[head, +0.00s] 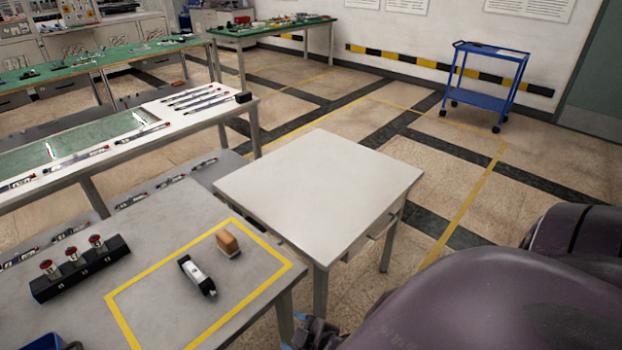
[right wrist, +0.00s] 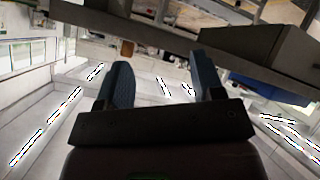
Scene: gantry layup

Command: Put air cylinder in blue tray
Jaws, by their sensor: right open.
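The air cylinder (head: 197,275), white with black ends, lies on the grey table inside a yellow taped rectangle. A blue tray (head: 42,344) shows only as a corner at the bottom left edge of the head view; the rest is cut off. My right gripper (head: 312,334) shows partly at the bottom of the head view, beside the table's right edge and apart from the cylinder. In the right wrist view its two fingers (right wrist: 163,62) stand wide apart with nothing between them. My left gripper is not in view.
An orange-brown block (head: 228,244) lies close to the cylinder, inside the tape. A black box with red knobs (head: 78,268) stands to the left. A bare white table (head: 320,190) stands beyond. A blue cart (head: 485,85) is far off, with open floor before it.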

